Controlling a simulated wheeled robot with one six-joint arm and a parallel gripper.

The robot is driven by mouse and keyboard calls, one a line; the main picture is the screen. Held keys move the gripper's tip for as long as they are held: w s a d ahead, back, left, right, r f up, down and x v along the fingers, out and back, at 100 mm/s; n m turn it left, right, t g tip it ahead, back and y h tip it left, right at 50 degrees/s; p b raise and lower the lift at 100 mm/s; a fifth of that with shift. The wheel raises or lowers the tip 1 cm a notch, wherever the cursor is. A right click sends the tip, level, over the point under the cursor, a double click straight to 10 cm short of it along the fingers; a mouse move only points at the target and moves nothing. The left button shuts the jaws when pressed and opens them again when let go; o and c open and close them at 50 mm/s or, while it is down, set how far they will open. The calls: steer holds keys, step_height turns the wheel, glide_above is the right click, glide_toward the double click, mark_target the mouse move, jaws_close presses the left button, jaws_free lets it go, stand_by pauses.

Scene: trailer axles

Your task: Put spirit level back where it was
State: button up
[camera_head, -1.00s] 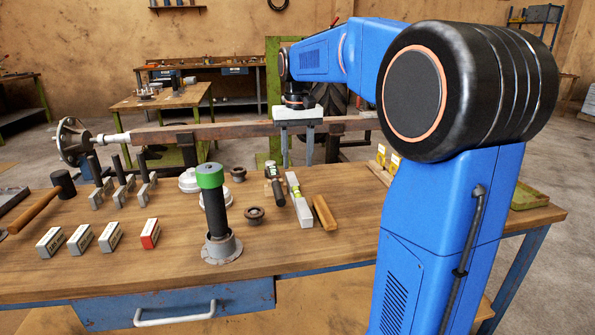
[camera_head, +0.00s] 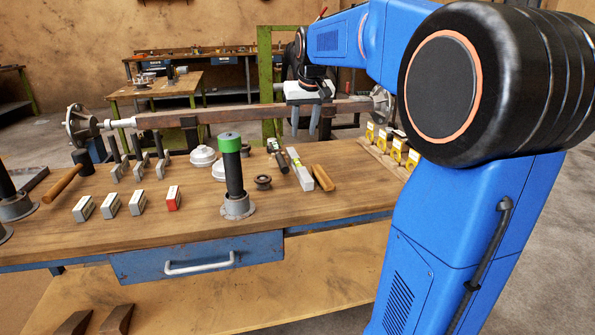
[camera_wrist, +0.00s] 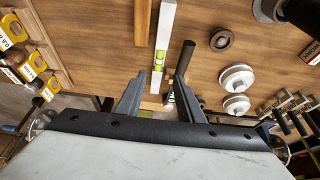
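The spirit level (camera_head: 301,172) is a pale grey bar with a green-yellow vial. It lies on the wooden workbench (camera_head: 200,240), between a dark-handled tool (camera_head: 278,155) and a brown wooden block (camera_head: 322,178). My gripper (camera_head: 304,136) is above the far side of the bench, behind the level in the head view. Its two grey fingers are apart with nothing held between them. In the wrist view, the level (camera_wrist: 165,30) extends away beyond the gap of my gripper (camera_wrist: 162,76), apart from both fingers.
A long rusty axle (camera_head: 235,114) runs behind the bench. A green-topped black post (camera_head: 233,165) stands left of the level. Small labelled blocks (camera_head: 110,204), white round parts (camera_head: 202,157) and a rack of yellow items (camera_head: 395,148) share the bench.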

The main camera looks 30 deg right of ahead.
mark_target(299, 163)
steer(key=x, duration=1.6)
steer(key=shift+d+f, duration=0.1)
steer(key=shift+f, duration=0.1)
jaws_close()
